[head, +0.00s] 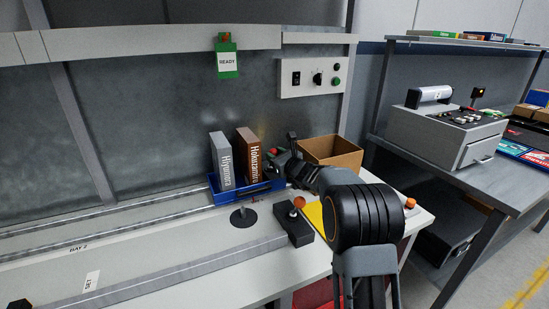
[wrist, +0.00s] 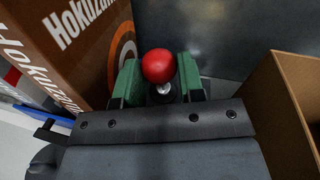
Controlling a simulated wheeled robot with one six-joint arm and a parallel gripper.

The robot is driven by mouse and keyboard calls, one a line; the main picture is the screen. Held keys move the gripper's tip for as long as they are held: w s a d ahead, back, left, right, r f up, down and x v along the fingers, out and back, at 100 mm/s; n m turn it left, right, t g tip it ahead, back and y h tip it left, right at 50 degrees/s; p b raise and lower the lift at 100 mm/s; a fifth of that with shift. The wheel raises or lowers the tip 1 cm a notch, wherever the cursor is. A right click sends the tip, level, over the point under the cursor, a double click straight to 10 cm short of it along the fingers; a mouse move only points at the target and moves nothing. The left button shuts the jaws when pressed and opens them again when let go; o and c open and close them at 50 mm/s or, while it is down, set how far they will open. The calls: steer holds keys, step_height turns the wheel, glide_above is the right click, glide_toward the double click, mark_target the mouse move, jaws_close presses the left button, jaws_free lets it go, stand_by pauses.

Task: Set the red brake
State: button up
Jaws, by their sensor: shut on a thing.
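The red brake shows in the wrist view as a round red knob (wrist: 158,66) on a short pale stem above a dark base. My gripper (wrist: 161,82) has its green fingers on both sides of the knob's stem and is shut on it. In the head view my gripper (head: 279,153) is at the back of the bench, between the brown box and the open carton. There the red knob is mostly hidden by my gripper. How far the brake lever is tilted cannot be told.
A blue tray (head: 226,196) holds a grey box (head: 222,162) and a brown box (head: 248,157) close at left. An open carton (head: 345,160) stands close at right. An orange-knobbed lever (head: 299,202) stands in front.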

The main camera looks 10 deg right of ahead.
steer(key=shift+d+f, duration=0.2)
steer(key=shift+f, duration=0.15)
steer(key=o, duration=0.7)
steer(key=shift+d, duration=0.1)
steer(key=shift+o, duration=1)
steer(key=shift+a+r, duration=0.15)
steer(key=shift+a, duration=0.05)
steer(key=v, duration=1.3)
steer(key=shift+s, duration=0.3)
steer(key=shift+d+r, duration=0.1)
